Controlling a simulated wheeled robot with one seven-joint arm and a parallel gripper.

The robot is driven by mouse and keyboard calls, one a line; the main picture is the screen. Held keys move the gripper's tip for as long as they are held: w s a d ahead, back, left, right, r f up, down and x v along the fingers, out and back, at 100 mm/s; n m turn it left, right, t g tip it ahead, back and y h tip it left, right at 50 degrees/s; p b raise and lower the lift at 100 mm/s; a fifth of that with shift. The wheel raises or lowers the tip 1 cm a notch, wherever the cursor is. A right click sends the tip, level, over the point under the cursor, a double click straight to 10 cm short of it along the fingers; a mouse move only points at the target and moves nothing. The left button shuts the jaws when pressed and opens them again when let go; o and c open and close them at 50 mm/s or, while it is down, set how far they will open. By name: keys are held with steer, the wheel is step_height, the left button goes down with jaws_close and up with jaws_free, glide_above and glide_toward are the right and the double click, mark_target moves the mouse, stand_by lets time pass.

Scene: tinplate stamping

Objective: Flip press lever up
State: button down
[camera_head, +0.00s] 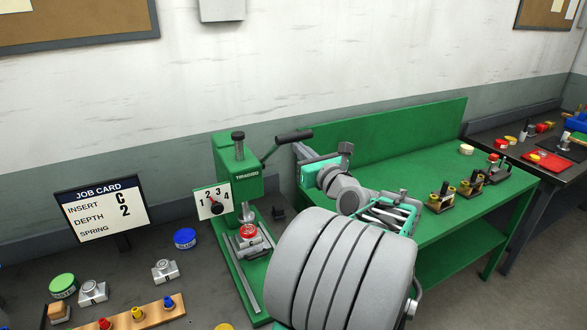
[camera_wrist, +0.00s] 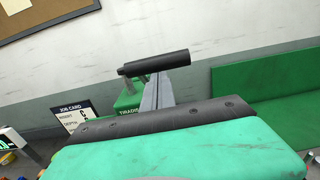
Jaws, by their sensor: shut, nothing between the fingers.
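The green press (camera_head: 238,165) stands on the bench at the picture's centre-left. Its lever has a dark cylindrical handle (camera_head: 294,137), joined to the press head by a thin rod, and points right and slightly upward. In the wrist view the lever handle (camera_wrist: 153,63) lies crosswise just past my fingertips. My gripper (camera_head: 299,150) is shut and empty, its tips close under the handle. My gripper also shows in the wrist view (camera_wrist: 155,82) as two grey fingers side by side. I cannot tell whether they touch the handle.
A dial plate (camera_head: 213,201) is on the press front, and a red-topped piece (camera_head: 248,233) sits on its base. The job card (camera_head: 101,209) stands left. A green bench (camera_head: 400,150) with several small fixtures is at right. The wall is behind.

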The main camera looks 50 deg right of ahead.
mark_target(296, 135)
steer(key=w+r, duration=0.1)
steer(key=r, duration=0.1)
steer(key=w+r, duration=0.1)
steer(key=r, duration=0.1)
steer(key=w+d+r, duration=0.1)
steer(key=r, duration=0.1)
steer(key=shift+r, duration=0.8)
steer(key=b+v, duration=0.1)
steer(key=v, duration=0.3)
steer(key=b+v, duration=0.1)
steer(key=shift+s+a+f+b, duration=0.3)
steer(key=shift+a+f+b, duration=0.05)
